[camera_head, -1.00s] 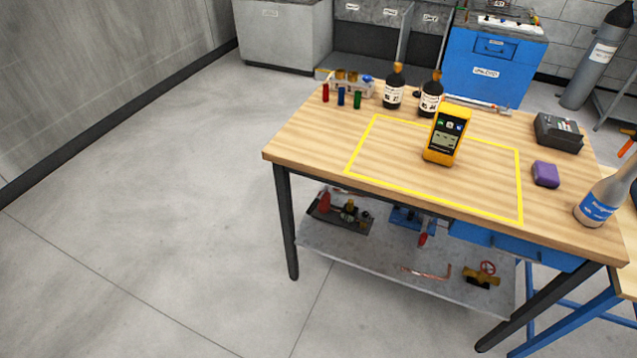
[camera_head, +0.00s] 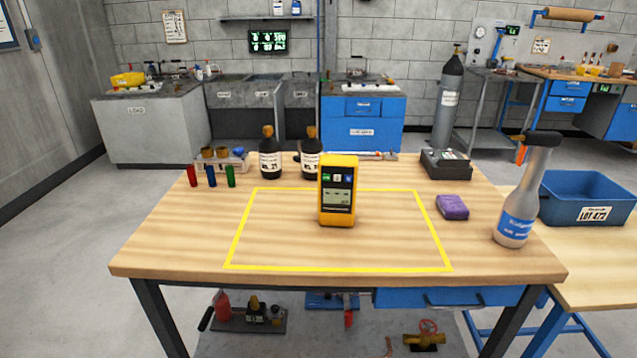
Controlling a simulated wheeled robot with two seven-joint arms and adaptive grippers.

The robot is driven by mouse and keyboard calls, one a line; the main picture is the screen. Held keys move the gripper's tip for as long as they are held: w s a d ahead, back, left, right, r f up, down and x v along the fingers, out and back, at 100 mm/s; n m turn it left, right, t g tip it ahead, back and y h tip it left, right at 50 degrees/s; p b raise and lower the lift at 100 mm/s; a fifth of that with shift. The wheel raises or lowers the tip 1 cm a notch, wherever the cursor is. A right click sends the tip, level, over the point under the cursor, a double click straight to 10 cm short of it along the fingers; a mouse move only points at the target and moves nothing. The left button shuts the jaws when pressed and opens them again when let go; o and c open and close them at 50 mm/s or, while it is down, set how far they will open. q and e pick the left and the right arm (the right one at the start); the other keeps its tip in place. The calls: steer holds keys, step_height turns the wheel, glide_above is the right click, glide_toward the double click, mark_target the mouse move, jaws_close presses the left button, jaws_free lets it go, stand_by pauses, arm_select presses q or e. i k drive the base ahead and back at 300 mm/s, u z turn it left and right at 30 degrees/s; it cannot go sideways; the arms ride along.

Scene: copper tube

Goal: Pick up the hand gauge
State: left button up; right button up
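The hand gauge (camera_head: 338,190) is a yellow handheld device with a dark front and a lit screen. It stands upright on the wooden table (camera_head: 180,245), inside the yellow outlined rectangle (camera_head: 340,268), near its far edge. Its screen faces me. Neither of my grippers shows in the head view.
Two dark bottles (camera_head: 270,153) stand behind the gauge to the left, beside a rack with coloured tubes (camera_head: 211,176). A purple block (camera_head: 452,207), a dark box (camera_head: 446,164) and a spray bottle (camera_head: 517,205) stand to the right. The front of the outlined area is clear.

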mark_target(336, 200)
steer(key=z, duration=0.05)
steer(key=i, duration=1.55)
steer(key=u, duration=0.05)
